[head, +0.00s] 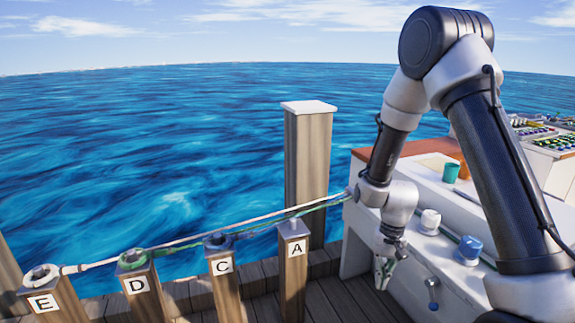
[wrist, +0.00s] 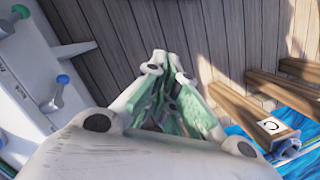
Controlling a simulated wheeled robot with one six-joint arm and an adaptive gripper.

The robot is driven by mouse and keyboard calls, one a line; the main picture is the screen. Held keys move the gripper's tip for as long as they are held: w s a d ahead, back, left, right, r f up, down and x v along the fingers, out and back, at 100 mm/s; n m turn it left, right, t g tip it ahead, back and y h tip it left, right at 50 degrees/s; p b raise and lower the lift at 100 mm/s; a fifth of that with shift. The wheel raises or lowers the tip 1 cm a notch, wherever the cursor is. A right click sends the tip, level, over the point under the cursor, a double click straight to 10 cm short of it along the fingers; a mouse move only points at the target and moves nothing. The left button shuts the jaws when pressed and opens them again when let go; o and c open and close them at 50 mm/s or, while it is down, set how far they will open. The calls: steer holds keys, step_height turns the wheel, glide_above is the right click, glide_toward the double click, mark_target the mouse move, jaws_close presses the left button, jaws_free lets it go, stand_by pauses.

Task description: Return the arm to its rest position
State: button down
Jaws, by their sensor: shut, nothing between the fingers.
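My gripper (head: 383,272) hangs pointing down at the end of my bent arm, beside the white boat side, in the head view. In the wrist view its green-padded fingers (wrist: 168,85) are together, with nothing between them. Below them are the grey dock planks (wrist: 120,30). The gripper appears apart from the posts and the boat.
A taller post (head: 308,165) stands behind. White (head: 430,221) and blue (head: 470,249) knobs sit on the boat (head: 420,270).

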steer(key=s+d+r+n+t, duration=0.1)
steer(key=s+d+r+t, duration=0.1)
steer(key=s+r, duration=0.4)
steer(key=s+d+r+t, duration=0.2)
steer(key=s+d+r, duration=0.3)
steer(key=r, duration=1.1)
steer(key=s+d+r+n+t+h, duration=0.1)
steer(key=s+d+r+t, duration=0.1)
steer(key=s+r, duration=0.5)
step_height(320, 180, up, 5)
steer(key=shift+s+d+f+n, duration=0.15)
steer(key=shift+d+n, duration=0.15)
steer(key=shift+d, duration=0.5)
